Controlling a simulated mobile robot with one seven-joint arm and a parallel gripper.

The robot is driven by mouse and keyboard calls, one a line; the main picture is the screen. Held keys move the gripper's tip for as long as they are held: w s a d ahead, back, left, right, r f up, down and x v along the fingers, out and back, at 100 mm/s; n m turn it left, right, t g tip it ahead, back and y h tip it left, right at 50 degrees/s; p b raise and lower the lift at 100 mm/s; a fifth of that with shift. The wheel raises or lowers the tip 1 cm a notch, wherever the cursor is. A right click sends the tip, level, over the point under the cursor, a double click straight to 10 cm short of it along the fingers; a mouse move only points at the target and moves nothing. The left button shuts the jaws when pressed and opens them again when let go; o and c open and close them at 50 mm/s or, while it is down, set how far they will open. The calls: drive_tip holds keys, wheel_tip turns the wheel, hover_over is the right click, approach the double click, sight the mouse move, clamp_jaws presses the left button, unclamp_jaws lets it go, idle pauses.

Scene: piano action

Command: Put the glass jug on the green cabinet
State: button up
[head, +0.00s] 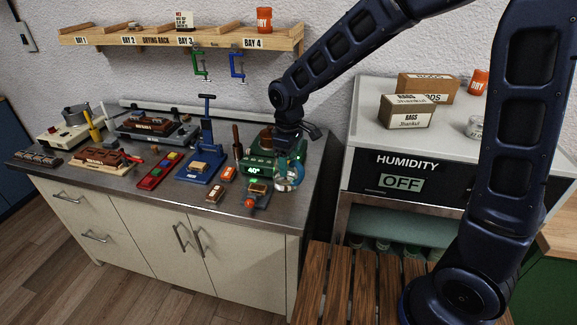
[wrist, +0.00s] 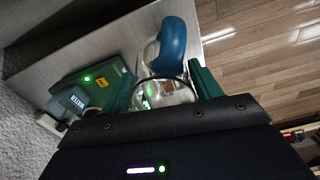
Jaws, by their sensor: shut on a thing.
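The glass jug (head: 290,180) is clear with a blue part and sits at the right end of the metal workbench, beside a green heater. My gripper (head: 289,154) is above it, pointing down. In the wrist view, my green-tipped gripper (wrist: 162,88) is shut on the jug, with the clear glass between the fingers and its blue handle (wrist: 173,46) projecting beyond them. I cannot tell whether the jug touches the bench. A green cabinet (head: 559,262) with a wooden top (head: 562,228) shows partly at the right edge, partly hidden by my arm.
The green heater (head: 258,168) with a lit display is close left of the jug. Several tools crowd the workbench (head: 120,186). A humidity cabinet (head: 440,130) with rag boxes (head: 407,111) and a slatted wooden surface (head: 350,285) lie between bench and green cabinet.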

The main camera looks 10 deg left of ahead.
drive_tip(key=shift+r, duration=0.8)
